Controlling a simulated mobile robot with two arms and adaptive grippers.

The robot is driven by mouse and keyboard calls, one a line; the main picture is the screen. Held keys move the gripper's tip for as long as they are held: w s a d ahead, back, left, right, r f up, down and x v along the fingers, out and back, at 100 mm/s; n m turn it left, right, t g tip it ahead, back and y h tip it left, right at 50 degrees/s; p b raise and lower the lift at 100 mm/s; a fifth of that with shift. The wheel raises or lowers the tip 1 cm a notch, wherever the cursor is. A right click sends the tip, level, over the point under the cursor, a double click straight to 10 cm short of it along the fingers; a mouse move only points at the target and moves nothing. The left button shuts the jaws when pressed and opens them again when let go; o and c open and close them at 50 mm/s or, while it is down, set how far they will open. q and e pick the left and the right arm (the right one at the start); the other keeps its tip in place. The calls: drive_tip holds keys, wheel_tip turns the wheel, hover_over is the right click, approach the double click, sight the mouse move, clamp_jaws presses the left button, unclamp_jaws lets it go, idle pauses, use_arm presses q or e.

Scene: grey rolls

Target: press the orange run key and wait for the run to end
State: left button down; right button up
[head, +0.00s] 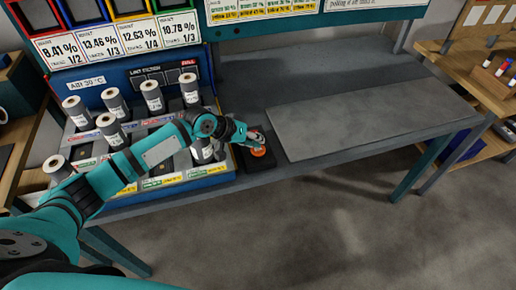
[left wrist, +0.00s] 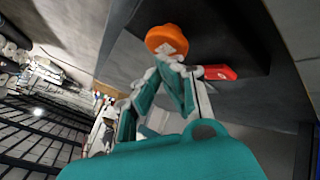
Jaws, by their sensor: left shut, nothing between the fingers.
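The orange run key (head: 259,152) is a round cap on a dark box at the front edge of the bench, right of the roll machine. In the left wrist view the orange key (left wrist: 175,37) stands out from the dark box (left wrist: 225,30). My left gripper (head: 254,141) is at the key, and its closed fingertips (left wrist: 172,62) lie right at the cap's edge, with nothing between them. I cannot tell whether the key is pushed down. My right gripper is not in view.
The blue machine (head: 205,178) holds several grey rolls (head: 152,95). Display panels (head: 110,45) above it read percentages and "taking" fractions. A flat grey mat (head: 370,115) lies clear on the bench to the right. Wooden shelves (head: 470,75) stand at the far right.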

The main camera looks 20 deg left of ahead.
use_arm(q)
drive_tip(key=shift+f, duration=0.7)
idle(0.6)
drive_tip(key=shift+r+p, duration=0.9)
drive_tip(key=shift+r, duration=0.2)
wheel_tip(320, 180, up, 5)
drive_tip(key=p, duration=0.5)
drive_tip(key=shift+r, duration=0.1)
idle(0.5)
